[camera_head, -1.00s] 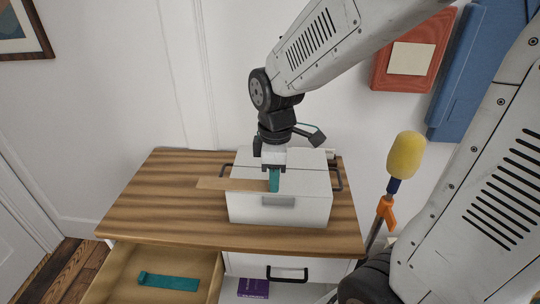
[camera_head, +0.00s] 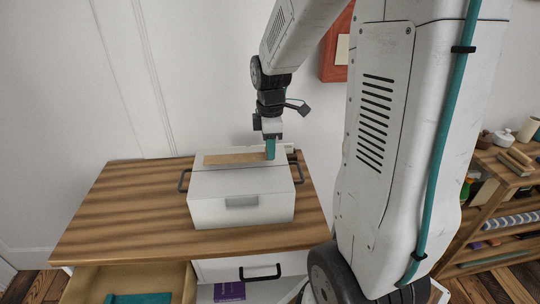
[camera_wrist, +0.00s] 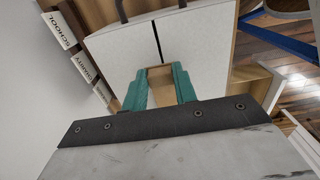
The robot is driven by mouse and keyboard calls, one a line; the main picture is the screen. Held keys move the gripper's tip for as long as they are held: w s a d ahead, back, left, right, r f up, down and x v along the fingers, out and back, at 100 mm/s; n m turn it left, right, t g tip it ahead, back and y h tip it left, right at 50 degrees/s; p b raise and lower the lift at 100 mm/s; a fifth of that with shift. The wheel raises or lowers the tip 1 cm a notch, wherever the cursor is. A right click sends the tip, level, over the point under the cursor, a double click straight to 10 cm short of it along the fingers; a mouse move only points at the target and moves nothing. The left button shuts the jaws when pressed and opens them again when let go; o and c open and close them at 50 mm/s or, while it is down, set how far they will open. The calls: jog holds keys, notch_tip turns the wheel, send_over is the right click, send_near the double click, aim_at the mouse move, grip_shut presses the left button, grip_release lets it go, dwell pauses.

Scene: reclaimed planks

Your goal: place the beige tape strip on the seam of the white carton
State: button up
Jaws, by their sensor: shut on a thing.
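The white carton (camera_head: 240,208) stands on the wooden top of a cabinet, with a dark seam across its lid. In the wrist view the carton (camera_wrist: 115,50) shows the seam as a dark line running away from my gripper. My gripper (camera_head: 270,149) is over the back right of the lid, its teal fingers (camera_wrist: 160,92) shut on the beige tape strip (camera_head: 232,158). The strip points left across the lid, roughly parallel to the seam. In the wrist view the strip (camera_wrist: 160,75) lines up with the seam. I cannot tell whether it touches the lid.
Dark handles (camera_head: 184,180) stick out at the carton's sides. Below, an open drawer (camera_head: 95,282) holds a teal piece (camera_head: 138,298). A purple item (camera_head: 229,291) lies lower down. A shelf (camera_head: 500,220) stands at right. The cabinet top (camera_head: 120,205) is clear at left.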

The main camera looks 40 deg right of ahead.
jog(key=shift+a+f, duration=0.1)
jog(key=shift+f, duration=1.4)
jog(key=shift+f, duration=0.1)
jog(key=o, duration=0.9)
jog(key=shift+o, duration=0.2)
notch_tip(320, 180, up, 12)
jog(key=shift+f, duration=0.15)
jog(key=s+a+r+m, duration=0.1)
jog(key=s+a+m, duration=0.4)
jog(key=s, duration=0.5)
jog(key=s+a+r+m+t, duration=0.1)
jog(key=s+a+r+m, duration=0.1)
jog(key=s+a+m, duration=0.4)
jog(key=s+a, duration=0.3)
jog(key=shift+s+a+r, duration=0.3)
jog(key=shift+s, duration=0.05)
